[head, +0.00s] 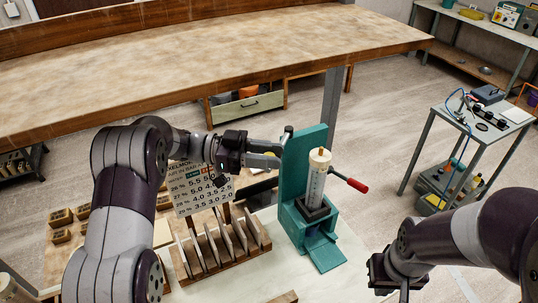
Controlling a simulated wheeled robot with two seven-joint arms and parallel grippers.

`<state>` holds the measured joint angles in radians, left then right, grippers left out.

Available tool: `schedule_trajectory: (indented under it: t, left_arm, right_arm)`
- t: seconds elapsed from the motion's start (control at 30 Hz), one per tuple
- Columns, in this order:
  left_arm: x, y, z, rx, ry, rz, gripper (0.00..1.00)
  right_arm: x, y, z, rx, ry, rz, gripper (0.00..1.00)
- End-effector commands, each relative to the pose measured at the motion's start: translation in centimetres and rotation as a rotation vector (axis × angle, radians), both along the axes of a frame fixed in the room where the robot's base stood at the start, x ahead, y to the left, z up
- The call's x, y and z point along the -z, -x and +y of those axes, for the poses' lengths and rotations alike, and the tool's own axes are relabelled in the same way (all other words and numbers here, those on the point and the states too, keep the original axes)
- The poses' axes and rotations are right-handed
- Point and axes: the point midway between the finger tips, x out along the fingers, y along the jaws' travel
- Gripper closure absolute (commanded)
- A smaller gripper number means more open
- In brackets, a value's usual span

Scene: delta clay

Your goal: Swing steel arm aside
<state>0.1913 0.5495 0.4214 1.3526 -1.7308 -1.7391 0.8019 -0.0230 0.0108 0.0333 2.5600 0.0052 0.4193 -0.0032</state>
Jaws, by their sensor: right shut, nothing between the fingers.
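A teal press-like device (318,240) stands on the pale worktop, with a white graduated cylinder (315,182) upright in it. A grey steel arm (286,141) with a dark rounded end shows at the left edge of its teal back plate. A red-handled lever (355,185) sticks out to the right. My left gripper (278,156) is left of the back plate, its two fingers apart and pointing right at the steel arm. Whether they touch it I cannot tell. My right gripper (387,284) is low at the right, shut and empty, away from the device.
A wooden rack (228,262) with upright pale plates stands left of the device, below my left arm. A printed number card (200,192) stands behind it. Small wooden blocks (60,218) lie at left. A long workbench (200,60) runs behind; a side table (487,120) stands right.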

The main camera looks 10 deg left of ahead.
Motion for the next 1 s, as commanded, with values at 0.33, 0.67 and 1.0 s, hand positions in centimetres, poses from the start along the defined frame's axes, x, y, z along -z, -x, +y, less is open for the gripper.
schedule_trajectory:
  t: [0.33,0.67,1.0]
  left_arm:
    - [-0.1,0.0,0.3,-0.001,0.002,-0.003,0.51]
    - [0.1,-0.3,6.4,-0.002,0.002,-0.006,0.51]
    - [-0.3,-0.3,7.7,0.000,0.003,-0.004,0.51]
  right_arm:
    - [0.2,0.0,0.0,0.000,0.000,0.000,1.00]
    - [3.0,0.0,0.0,0.000,0.000,0.000,1.00]
    - [3.1,0.0,0.0,0.000,0.000,0.000,1.00]
